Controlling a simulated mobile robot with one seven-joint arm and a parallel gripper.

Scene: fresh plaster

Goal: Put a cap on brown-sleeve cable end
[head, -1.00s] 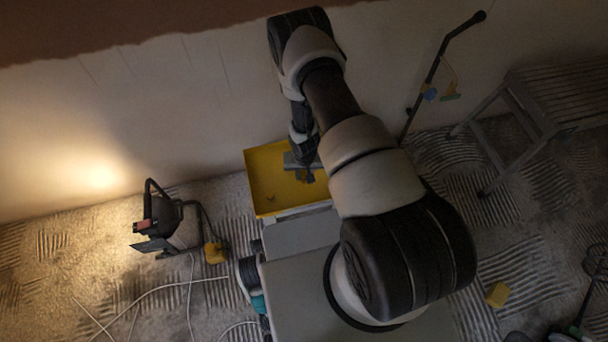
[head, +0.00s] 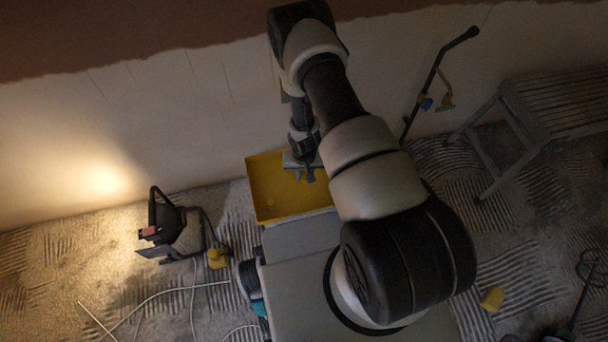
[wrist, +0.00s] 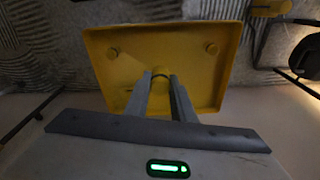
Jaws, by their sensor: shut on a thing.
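My gripper (head: 304,175) points down over the yellow tray (head: 264,180) in the head view. In the wrist view the two grey fingers of my gripper (wrist: 161,80) are shut on a small yellow cap (wrist: 160,82), mostly hidden between the fingertips. One loose cap (head: 271,202) also shows in the tray in the head view. I cannot make out a brown-sleeve cable end in either view.
A lit work lamp (head: 180,228) stands on the floor at the left, with white cable (head: 150,292) near it. A yellow block (head: 491,299) lies at the right. A dark pole (head: 430,85) leans on the wall (head: 200,110), beside a step stool (head: 510,125).

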